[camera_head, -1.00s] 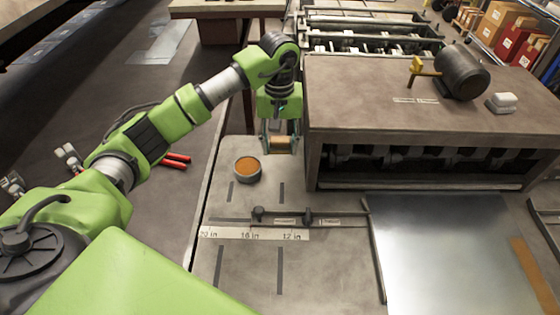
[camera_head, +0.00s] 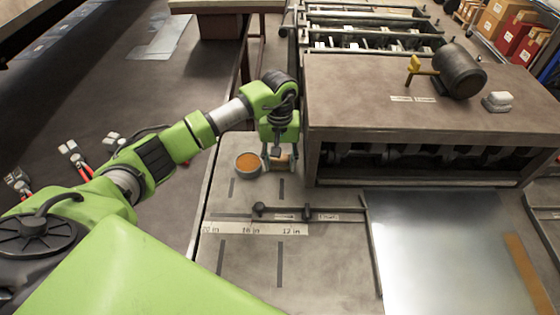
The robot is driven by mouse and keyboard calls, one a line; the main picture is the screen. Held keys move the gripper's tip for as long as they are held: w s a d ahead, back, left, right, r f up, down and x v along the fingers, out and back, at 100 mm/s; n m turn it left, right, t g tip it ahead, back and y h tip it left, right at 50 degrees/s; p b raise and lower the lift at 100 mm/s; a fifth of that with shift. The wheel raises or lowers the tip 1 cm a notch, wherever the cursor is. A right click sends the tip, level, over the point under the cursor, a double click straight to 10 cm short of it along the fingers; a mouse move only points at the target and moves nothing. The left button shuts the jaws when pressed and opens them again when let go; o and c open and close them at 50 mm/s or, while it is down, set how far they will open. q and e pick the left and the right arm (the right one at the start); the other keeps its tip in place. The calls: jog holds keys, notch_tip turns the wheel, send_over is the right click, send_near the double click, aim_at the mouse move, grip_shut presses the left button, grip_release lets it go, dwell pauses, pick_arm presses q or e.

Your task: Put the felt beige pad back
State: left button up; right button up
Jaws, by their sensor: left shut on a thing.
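My left gripper (camera_head: 279,156) is shut on the felt beige pad (camera_head: 283,163), a small tan block partly hidden by the fingers. It holds the pad low over the grey table, just right of a round grey tin (camera_head: 248,172) with an orange-brown top. I cannot tell whether the pad touches the table. My right gripper is not in view.
A machine (camera_head: 430,105) with a motor (camera_head: 461,70) and a white block (camera_head: 497,101) on it stands close on the right. A sheet of metal (camera_head: 440,245) lies in front of it. A measuring strip (camera_head: 255,229) and a rod with black knobs (camera_head: 290,213) cross the table nearer me.

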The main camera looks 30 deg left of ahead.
aim_at(280, 166)
pick_arm(q)
jog(key=o, duration=0.7)
jog(key=shift+r, duration=0.25)
notch_tip(280, 166, up, 12)
jog(key=b, duration=0.3)
jog(key=shift+f+b, duration=0.15)
jog(key=shift+b, duration=0.2)
